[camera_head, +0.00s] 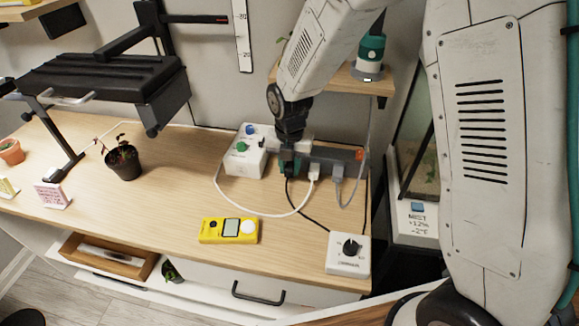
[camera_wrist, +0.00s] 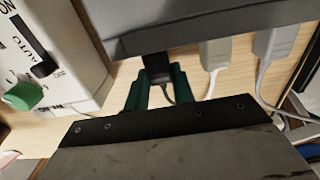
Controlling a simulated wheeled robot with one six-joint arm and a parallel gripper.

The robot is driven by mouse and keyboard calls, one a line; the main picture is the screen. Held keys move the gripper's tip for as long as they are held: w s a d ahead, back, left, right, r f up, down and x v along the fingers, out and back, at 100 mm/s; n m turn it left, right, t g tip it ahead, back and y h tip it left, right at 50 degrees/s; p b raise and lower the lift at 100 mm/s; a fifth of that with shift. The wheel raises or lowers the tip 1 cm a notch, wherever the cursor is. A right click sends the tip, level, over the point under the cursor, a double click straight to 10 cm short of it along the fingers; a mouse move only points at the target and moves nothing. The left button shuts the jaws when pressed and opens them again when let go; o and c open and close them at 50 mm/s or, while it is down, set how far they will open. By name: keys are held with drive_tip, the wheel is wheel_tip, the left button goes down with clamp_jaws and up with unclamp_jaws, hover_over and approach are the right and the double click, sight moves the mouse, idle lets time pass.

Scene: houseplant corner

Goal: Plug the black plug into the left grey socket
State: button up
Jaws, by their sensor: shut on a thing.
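My gripper (camera_head: 289,165) is at the left end of the grey socket strip (camera_head: 350,158) on the bench. In the wrist view its green fingers (camera_wrist: 160,88) are shut on the black plug (camera_wrist: 157,66). The plug's far end meets the front of the strip (camera_wrist: 200,32), in line with its left part. How deep it sits cannot be told, and the left socket is hidden behind it. A white plug (camera_head: 314,172) and a grey plug (camera_head: 338,171) are at the strip to the right. A black cable (camera_head: 307,214) runs from below my gripper to the dial box.
A white control box (camera_head: 245,158) with green and blue knobs stands close left of my gripper. A white dial box (camera_head: 349,254) and a yellow meter (camera_head: 229,230) lie nearer the front edge. A shelf (camera_head: 340,82) overhangs behind. White and grey cables cross the bench.

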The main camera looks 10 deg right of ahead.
drive_tip(key=shift+w, duration=0.2)
drive_tip(key=o, duration=1.1)
drive_tip(key=shift+r, duration=0.5)
drive_tip(key=r, duration=0.3)
drive_tip(key=shift+s, duration=0.2)
drive_tip(key=s+d, duration=0.1)
drive_tip(key=s, duration=0.4)
drive_tip(key=s+d, duration=0.1)
drive_tip(key=s, duration=0.4)
drive_tip(key=s+r, duration=0.1)
drive_tip(key=s, duration=0.4)
drive_tip(key=shift+s+d, duration=0.25)
drive_tip(key=shift+d, duration=0.15)
